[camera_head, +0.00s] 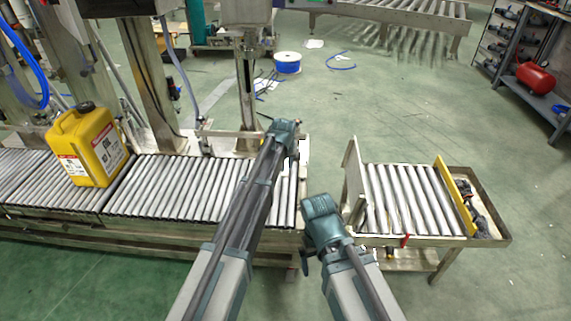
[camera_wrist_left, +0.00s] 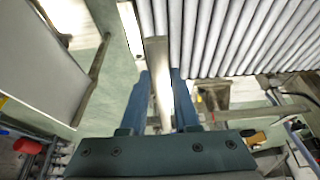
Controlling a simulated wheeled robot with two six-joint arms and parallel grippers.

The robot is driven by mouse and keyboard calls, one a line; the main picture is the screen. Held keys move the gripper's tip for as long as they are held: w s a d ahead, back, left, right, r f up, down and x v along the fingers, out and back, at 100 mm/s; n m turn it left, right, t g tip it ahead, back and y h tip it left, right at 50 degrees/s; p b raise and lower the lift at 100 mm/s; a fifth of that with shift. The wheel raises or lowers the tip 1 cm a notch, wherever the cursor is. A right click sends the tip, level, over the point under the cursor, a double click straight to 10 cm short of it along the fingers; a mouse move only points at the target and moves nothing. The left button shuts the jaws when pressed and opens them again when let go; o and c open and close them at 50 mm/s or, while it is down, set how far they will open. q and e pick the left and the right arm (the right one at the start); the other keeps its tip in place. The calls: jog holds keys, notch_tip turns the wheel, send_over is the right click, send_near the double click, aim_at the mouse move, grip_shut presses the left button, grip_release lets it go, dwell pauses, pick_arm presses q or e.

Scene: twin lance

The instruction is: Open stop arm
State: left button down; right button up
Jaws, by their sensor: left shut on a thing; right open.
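The stop arm is a pale metal bar (camera_wrist_left: 158,75) that runs between the two blue fingers of my left gripper (camera_wrist_left: 160,95) in the left wrist view. My left gripper (camera_head: 295,133) is shut on it at the right end of the long roller conveyor. In the head view a thin horizontal bar (camera_head: 228,133) reaches from a post to my left gripper, whose wrist hides part of it. My right gripper (camera_head: 307,245) is open and lower, in front of the gap between the two conveyors. Its fingers are partly hidden by its own body.
A yellow jug (camera_head: 92,145) stands upright on the long roller conveyor (camera_head: 170,185), to the left. A short roller table (camera_head: 405,200) stands right of the gap, with a yellow-edged tray (camera_head: 489,212) at its end.

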dwell(0.7)
pick_arm(q)
jog(key=w+r+g+p, duration=0.4)
jog(key=r+g+p, duration=0.1)
jog(key=r+p, duration=0.6)
jog(key=shift+w+r+g+p, duration=0.2)
jog(key=shift+g+p, duration=0.1)
jog(key=shift+p, duration=0.7)
jog(key=c, duration=0.6)
grip_release()
jog(key=shift+c, duration=0.2)
notch_tip(320, 180, up, 14)
jog(key=w+p, duration=0.1)
jog(key=p, duration=1.2)
jog(key=shift+w+f+p, duration=0.15)
jog(key=shift+p, duration=0.2)
